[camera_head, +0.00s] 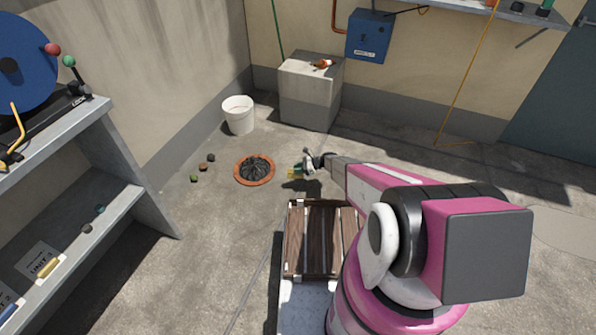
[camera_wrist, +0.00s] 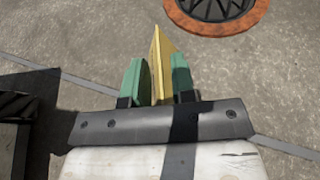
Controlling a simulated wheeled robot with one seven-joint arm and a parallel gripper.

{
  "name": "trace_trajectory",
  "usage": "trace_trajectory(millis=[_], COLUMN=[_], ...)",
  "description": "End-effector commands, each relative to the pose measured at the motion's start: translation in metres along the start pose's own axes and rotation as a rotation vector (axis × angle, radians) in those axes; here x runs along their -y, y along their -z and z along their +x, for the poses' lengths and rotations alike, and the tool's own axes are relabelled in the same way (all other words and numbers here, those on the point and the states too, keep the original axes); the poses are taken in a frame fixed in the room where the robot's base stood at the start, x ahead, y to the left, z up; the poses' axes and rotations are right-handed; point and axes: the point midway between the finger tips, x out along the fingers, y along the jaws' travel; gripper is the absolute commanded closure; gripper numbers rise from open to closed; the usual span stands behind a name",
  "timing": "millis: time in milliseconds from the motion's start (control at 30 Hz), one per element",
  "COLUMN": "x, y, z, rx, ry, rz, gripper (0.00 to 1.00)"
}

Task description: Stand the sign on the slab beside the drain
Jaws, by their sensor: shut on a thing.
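My gripper (camera_wrist: 160,78) has green fingertips shut on a thin yellow panel, the sign (camera_wrist: 161,62), which stands edge-on between them. In the head view my gripper (camera_head: 299,171) is small, just right of the drain, with a bit of yellow showing at its tip. The round drain (camera_head: 254,170) has a dark grate and an orange rim; its rim (camera_wrist: 220,31) is beyond the sign at the top of the wrist view. The grey slab (camera_head: 224,215) around the drain is bare on its near side. I cannot tell whether the sign touches the slab.
A white bucket (camera_head: 238,115) and a concrete block (camera_head: 311,95) stand behind the drain. Several small lumps (camera_head: 203,167) lie left of it. A slatted wooden crate (camera_head: 294,240) is in front of me. A grey shelf unit (camera_head: 118,150) stands at the left.

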Motion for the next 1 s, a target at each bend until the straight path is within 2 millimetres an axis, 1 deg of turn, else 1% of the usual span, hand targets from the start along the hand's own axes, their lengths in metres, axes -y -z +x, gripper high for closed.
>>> trace_trajectory(millis=[33, 100, 300, 400, 500, 633, 800, 867, 1000], x=[0.014, 0.029, 0.068, 0.083, 0.090, 0.090, 0.091, 0.091, 0.089], y=[0.009, 0.018, 0.040, 0.049, 0.053, 0.060, 0.082, 0.087, 0.089], z=[0.003, 0.006, 0.013, 0.015, 0.016, 0.019, 0.028, 0.030, 0.031], rx=[0.000, 0.000, 0.000, 0.000, 0.000, 0.000, 0.000, 0.000, 0.000], ry=[0.000, 0.000, 0.001, 0.001, 0.001, 0.000, 0.000, 0.001, 0.001], rz=[0.000, 0.000, 0.000, 0.001, 0.001, 0.002, 0.002, 0.002, 0.001], gripper=[0.99, 0.99, 0.99, 0.99, 0.99, 0.99, 0.99, 0.99, 0.99])
